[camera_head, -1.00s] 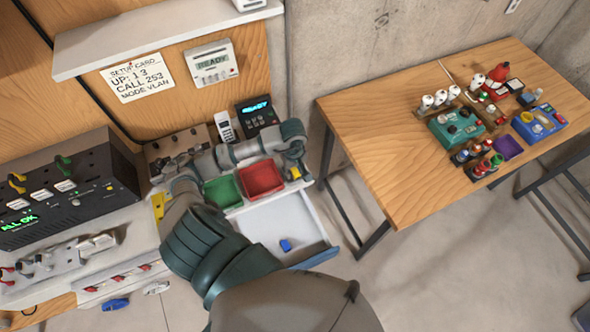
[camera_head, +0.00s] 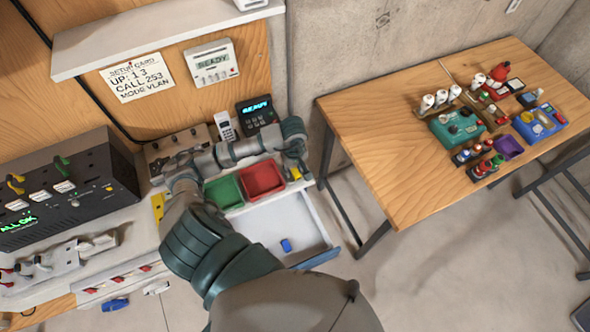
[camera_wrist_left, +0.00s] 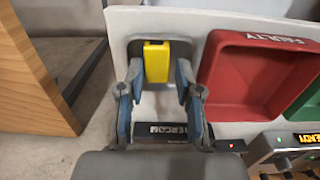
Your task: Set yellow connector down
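The yellow connector (camera_wrist_left: 157,62) sits on a pale recessed panel, left of the red FAULTY tray in the left wrist view. In the head view the small yellow connector (camera_head: 296,173) is just right of the red tray. My left gripper (camera_wrist_left: 159,68) is open, one blue-grey finger on each side of the connector, with a visible gap on both sides. In the head view my left gripper (camera_head: 296,172) points down at the same spot, and its fingers are small there. My right gripper is not in view.
The red tray (camera_head: 262,180) and green tray (camera_head: 224,193) stand beside the gripper. Below them an open white drawer (camera_head: 285,222) holds a blue piece (camera_head: 286,245). A keypad unit (camera_head: 257,112) stands close behind. A wooden table (camera_head: 375,140) is at right.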

